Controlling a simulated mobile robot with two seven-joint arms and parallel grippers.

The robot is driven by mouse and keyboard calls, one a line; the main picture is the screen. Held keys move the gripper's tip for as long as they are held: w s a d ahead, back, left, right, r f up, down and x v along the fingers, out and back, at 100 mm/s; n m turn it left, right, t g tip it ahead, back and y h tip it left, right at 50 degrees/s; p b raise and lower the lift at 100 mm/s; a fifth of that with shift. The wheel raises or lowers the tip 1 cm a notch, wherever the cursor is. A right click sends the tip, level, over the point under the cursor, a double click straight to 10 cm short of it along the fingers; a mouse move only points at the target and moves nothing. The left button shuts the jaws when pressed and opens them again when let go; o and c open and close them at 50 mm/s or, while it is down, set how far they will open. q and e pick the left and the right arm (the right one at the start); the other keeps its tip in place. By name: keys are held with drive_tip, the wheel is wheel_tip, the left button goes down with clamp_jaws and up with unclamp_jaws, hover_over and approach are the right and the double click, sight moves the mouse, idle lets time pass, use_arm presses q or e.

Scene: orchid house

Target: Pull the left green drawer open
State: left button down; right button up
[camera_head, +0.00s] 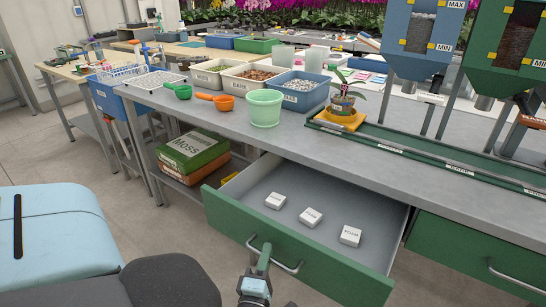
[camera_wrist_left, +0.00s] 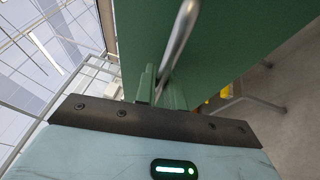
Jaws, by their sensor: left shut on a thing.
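The left green drawer (camera_head: 285,246) stands pulled out from under the grey bench, its grey inside showing. Three small white blocks (camera_head: 310,217) lie in it. Its metal bar handle (camera_head: 277,257) is on the green front. My left gripper (camera_head: 264,262) is at this handle and shut on it. In the left wrist view the handle (camera_wrist_left: 181,35) runs between the green fingers (camera_wrist_left: 162,88), close to the green front (camera_wrist_left: 225,45). My right gripper is not in view.
A second green drawer (camera_head: 475,262) on the right is shut. The bench top (camera_head: 340,140) carries a mint pot (camera_head: 265,108), bins and a potted orchid (camera_head: 345,98). Moss bags (camera_head: 192,150) lie on a shelf left of the drawer. Floor shows at left.

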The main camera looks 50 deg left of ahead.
use_arm(q)
drive_tip(key=shift+s+d, duration=0.1)
drive_tip(key=shift+s, duration=0.05)
drive_tip(key=c, duration=1.5)
unclamp_jaws()
drive_tip(key=b+v, duration=0.1)
drive_tip(key=v, duration=0.7)
